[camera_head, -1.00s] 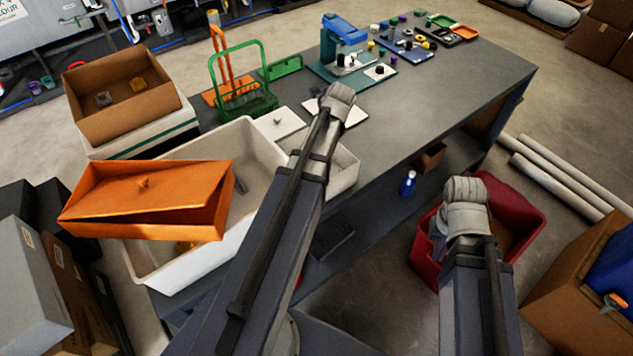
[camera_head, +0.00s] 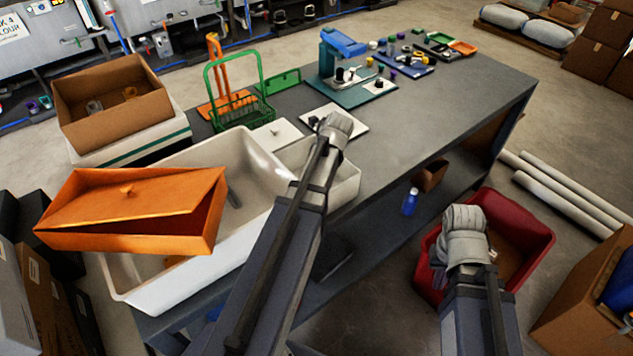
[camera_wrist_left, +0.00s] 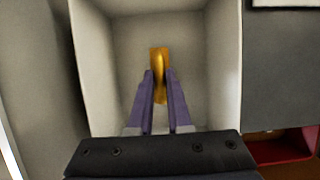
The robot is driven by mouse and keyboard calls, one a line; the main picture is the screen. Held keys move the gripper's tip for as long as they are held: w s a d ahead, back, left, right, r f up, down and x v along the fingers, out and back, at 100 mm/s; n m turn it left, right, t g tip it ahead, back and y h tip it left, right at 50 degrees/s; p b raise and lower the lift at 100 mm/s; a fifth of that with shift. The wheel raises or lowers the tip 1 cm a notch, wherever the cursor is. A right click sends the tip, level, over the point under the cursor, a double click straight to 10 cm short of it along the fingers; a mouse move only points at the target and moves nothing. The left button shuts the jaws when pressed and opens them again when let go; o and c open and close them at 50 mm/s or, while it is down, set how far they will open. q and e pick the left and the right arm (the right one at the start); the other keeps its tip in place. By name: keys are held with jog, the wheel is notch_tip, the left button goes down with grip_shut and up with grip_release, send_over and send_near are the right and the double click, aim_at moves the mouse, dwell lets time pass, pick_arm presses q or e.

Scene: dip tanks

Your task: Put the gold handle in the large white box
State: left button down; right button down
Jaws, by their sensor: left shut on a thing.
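The gold handle (camera_wrist_left: 159,72) stands out inside a white-walled box in the left wrist view. My left gripper (camera_wrist_left: 158,76) is shut on it, with the purple fingers on either side. In the head view my left wrist is over the small white box (camera_head: 346,186), and its fingers and the handle are hidden. The large white box (camera_head: 262,150) is a long open tub just left of it. My right gripper (camera_head: 464,262) points down over the red bin (camera_head: 532,228); its fingers do not show clearly.
An orange box (camera_head: 150,240) with a tilted lid sits over the large box's left part. A cardboard box (camera_head: 122,122), a green wire basket (camera_head: 245,108) and a blue-topped press (camera_head: 343,42) stand behind. The table's right part (camera_head: 440,110) is clear.

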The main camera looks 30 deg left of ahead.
pick_arm(q)
jog(key=shift+f+b, duration=1.8)
jog(key=shift+f, duration=0.15)
jog(key=c, duration=0.8)
grip_release()
jog(key=shift+c, duration=0.2)
jog(key=p+v, duration=1.1)
jog(key=v, duration=0.1)
jog(key=shift+s+d, duration=0.1)
